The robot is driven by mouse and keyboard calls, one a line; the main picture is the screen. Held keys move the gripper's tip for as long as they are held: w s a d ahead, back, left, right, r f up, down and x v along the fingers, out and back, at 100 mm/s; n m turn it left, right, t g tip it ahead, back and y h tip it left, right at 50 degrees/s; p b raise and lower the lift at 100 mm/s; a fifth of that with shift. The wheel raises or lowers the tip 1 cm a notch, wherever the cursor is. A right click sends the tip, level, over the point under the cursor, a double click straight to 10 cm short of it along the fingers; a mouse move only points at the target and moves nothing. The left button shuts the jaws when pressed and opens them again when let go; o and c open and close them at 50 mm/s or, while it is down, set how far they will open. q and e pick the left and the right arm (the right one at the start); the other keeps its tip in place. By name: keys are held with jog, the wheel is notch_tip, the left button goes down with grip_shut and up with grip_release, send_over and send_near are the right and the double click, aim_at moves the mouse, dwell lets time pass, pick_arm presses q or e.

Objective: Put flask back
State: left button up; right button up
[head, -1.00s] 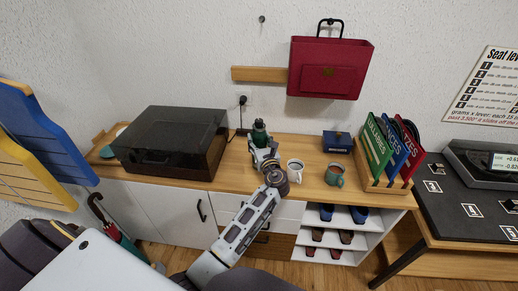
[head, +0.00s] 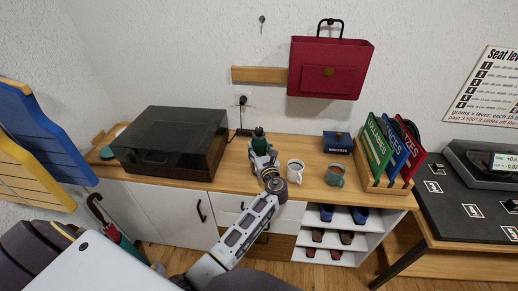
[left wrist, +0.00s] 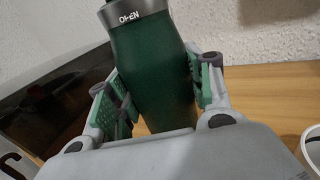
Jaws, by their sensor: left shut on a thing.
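The flask (left wrist: 150,65) is dark green with a grey collar. In the head view the flask (head: 258,141) is upright, or nearly so, over the wooden cabinet top, between the black-lidded box and the white mug. My left gripper (left wrist: 160,88) is shut on the flask's body, with a finger pad on each side. In the head view my left gripper (head: 260,152) reaches in from the front and covers the flask's lower part. I cannot tell whether the flask's base touches the cabinet top. My right gripper does not show.
A white mug (head: 295,172) and a teal mug (head: 335,174) stand just right of the gripper. The dark-lidded box (head: 170,142) is at left. A blue box (head: 338,142) and a folder rack (head: 388,186) are at right. A red bag (head: 330,68) hangs above.

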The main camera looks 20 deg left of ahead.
pick_arm(q)
jog(key=o, duration=1.5)
jog(key=shift+c, duration=0.2)
jog(key=shift+r, duration=0.1)
jog(key=v, duration=1.2)
